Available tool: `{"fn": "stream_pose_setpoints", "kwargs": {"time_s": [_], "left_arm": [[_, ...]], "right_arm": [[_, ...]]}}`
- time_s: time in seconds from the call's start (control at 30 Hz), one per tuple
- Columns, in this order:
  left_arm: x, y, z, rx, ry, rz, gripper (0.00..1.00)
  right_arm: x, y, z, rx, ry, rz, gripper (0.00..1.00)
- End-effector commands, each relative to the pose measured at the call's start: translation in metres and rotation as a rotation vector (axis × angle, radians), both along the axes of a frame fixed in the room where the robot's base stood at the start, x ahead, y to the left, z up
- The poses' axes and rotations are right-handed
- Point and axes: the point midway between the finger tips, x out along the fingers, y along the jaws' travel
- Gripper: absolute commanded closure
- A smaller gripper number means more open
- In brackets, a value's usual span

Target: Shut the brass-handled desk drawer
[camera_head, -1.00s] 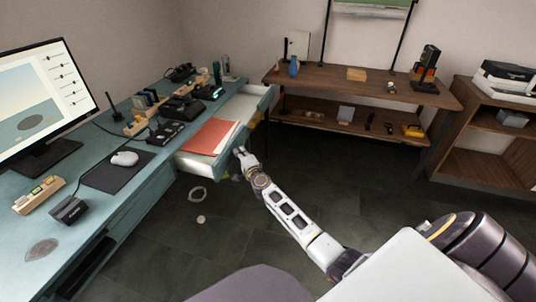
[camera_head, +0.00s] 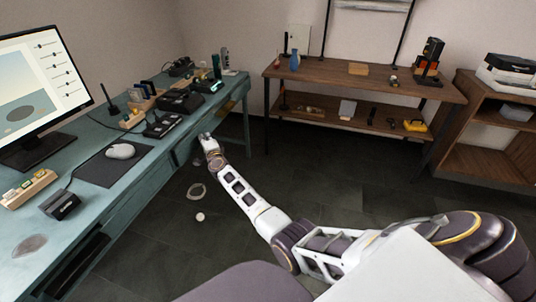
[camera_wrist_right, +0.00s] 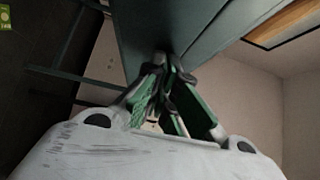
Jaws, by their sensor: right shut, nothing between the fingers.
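The teal desk (camera_head: 60,215) runs along the left side. Its drawer front (camera_head: 186,150) now lies about flush with the desk's front side, and no drawer interior shows. My right gripper (camera_head: 207,138) is shut and empty, with its fingertips at or very close to that front; contact cannot be told. In the right wrist view the fingertips (camera_wrist_right: 165,72) are close to a teal panel (camera_wrist_right: 185,25). A small yellowish patch (camera_head: 228,107) shows on the desk front farther back; I cannot tell whether it is a brass handle. My left gripper is not in view.
The desktop holds a monitor (camera_head: 40,95), a mouse (camera_head: 120,151) on a dark pad and several small devices. A wooden shelf table (camera_head: 330,78) stands at the back. A cable loop (camera_head: 197,191) and a small round item (camera_head: 200,217) lie on the otherwise clear floor.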

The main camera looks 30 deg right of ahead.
Motion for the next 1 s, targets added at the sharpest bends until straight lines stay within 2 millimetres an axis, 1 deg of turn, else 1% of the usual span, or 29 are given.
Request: {"fn": "stream_pose_setpoints", "kwargs": {"time_s": [0.1, 0.33, 1.0], "left_arm": [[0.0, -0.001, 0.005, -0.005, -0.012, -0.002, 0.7], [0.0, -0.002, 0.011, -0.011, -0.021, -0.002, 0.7], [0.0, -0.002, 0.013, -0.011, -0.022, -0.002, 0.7]], "right_arm": [[0.007, 0.005, -0.001, 0.0, 0.0, 0.0, 1.0], [0.012, 0.01, 0.0, -0.001, 0.0, 0.0, 1.0], [0.012, 0.012, 0.005, 0.001, -0.005, 0.004, 1.0]]}}
